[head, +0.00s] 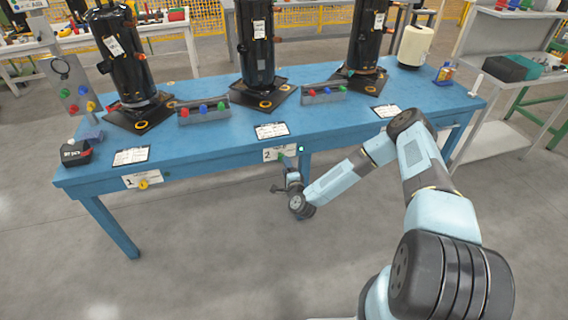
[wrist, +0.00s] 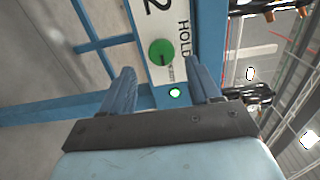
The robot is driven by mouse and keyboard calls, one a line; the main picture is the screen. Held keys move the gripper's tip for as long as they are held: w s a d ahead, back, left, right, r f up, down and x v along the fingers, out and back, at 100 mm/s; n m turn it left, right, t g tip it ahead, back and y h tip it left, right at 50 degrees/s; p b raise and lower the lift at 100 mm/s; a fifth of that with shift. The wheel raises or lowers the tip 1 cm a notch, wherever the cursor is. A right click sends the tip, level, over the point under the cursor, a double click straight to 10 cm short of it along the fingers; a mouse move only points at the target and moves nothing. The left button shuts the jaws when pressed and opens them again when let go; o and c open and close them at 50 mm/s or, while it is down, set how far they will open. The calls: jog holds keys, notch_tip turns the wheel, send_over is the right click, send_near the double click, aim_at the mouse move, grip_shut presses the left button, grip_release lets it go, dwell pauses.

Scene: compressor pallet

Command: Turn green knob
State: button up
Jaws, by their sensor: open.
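The green knob (wrist: 161,52) sits on a white panel (wrist: 178,20) marked "2" and "HOLD" in the wrist view. The knob appears ahead of the gap between the fingertips. I cannot tell whether either finger touches it. In the head view my gripper (head: 285,185) is just below the panel.
The blue table (head: 215,140) carries black compressors (head: 257,50), stands with coloured buttons (head: 323,94) and clipboards (head: 272,130). Another front panel marked "1" (head: 130,181) has a yellow knob (head: 143,184). The floor before the table is clear.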

jog(key=v, duration=0.9)
jog(key=shift+s, duration=0.15)
